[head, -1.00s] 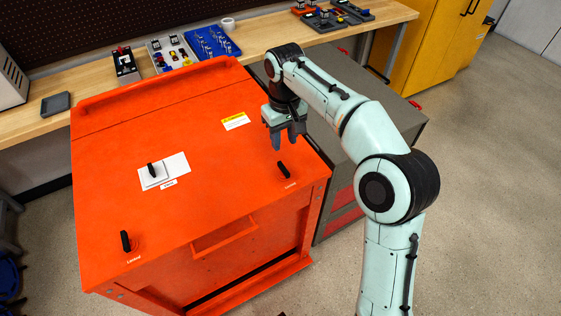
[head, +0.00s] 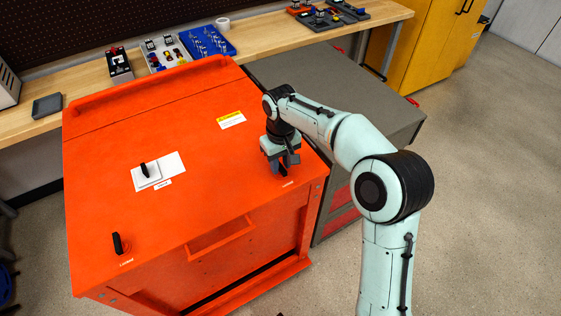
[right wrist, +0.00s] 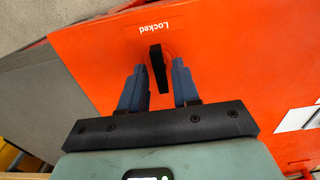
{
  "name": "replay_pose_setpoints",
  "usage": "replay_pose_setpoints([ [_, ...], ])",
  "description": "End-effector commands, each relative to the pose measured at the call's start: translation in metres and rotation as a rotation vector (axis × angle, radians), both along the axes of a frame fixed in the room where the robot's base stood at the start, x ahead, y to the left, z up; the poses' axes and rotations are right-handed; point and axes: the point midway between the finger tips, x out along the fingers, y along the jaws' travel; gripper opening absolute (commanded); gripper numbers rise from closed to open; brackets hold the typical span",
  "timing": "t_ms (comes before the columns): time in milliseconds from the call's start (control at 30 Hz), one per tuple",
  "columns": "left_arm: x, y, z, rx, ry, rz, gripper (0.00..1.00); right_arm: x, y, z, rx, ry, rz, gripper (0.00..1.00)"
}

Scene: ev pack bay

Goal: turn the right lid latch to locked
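The right lid latch is a black bar handle (head: 284,173) near the front right corner of the orange lid (head: 200,165). In the right wrist view the latch (right wrist: 159,68) stands out from the lid, slightly tilted in the picture. A white "Locked" label (right wrist: 154,29) lies beyond it. My right gripper (head: 281,162) is at the latch, pointing down. In the right wrist view its two fingers (right wrist: 159,77) are apart, one on each side of the handle, with a visible gap on each side. My left gripper is not in view.
Another black latch (head: 117,244) is at the lid's front left. A black handle (head: 145,170) sits on a white plate mid-lid. A yellow-white label (head: 232,120) lies behind my gripper. A grey cabinet (head: 345,85) stands at the right, a wooden bench (head: 270,38) behind.

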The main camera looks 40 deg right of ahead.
Motion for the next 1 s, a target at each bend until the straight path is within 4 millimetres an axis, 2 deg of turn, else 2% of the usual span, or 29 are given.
replay_pose_setpoints([
  [33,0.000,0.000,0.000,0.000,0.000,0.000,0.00,0.000,0.000,0.000,0.000,0.000,0.000,0.12],
  [67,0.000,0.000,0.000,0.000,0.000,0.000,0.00,0.000,0.000,0.000,0.000,0.000,0.000,0.03],
  [100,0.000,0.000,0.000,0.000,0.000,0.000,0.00,0.000,0.000,0.000,0.000,0.000,0.000,0.00],
  [567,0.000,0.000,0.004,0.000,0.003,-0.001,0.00,0.000,0.000,0.001,0.000,0.001,-0.072,0.00],
  [1000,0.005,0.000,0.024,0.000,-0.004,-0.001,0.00,0.000,0.000,0.002,-0.001,0.001,-0.430,0.00],
])
